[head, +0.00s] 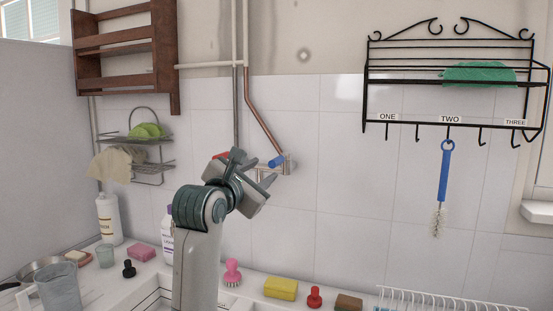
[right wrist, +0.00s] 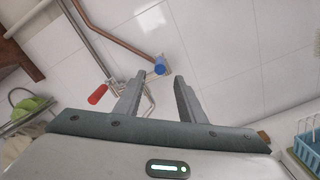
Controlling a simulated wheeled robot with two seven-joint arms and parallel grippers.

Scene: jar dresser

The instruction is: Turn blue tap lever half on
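The blue tap lever (head: 277,161) sticks out from the wall tap (head: 288,165) at the end of a copper pipe. It also shows in the right wrist view (right wrist: 160,66), seen between and beyond my fingertips. A red lever (right wrist: 97,94) is on the left side of the same tap; in the head view only a bit of it (head: 221,156) shows past my gripper. My right gripper (right wrist: 167,82) is open and empty, pointed toward the wall, with the blue lever apart from its fingers. In the head view the right gripper (head: 262,188) is just below and left of the blue lever. My left gripper is not in view.
A copper pipe (head: 262,120) and a grey pipe (head: 236,110) run down the wall to the tap. A black hook rack (head: 450,83) with a hanging blue brush (head: 445,175) is at right. A yellow sponge (head: 281,288) and pink brush (head: 232,272) stand on the sink edge below.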

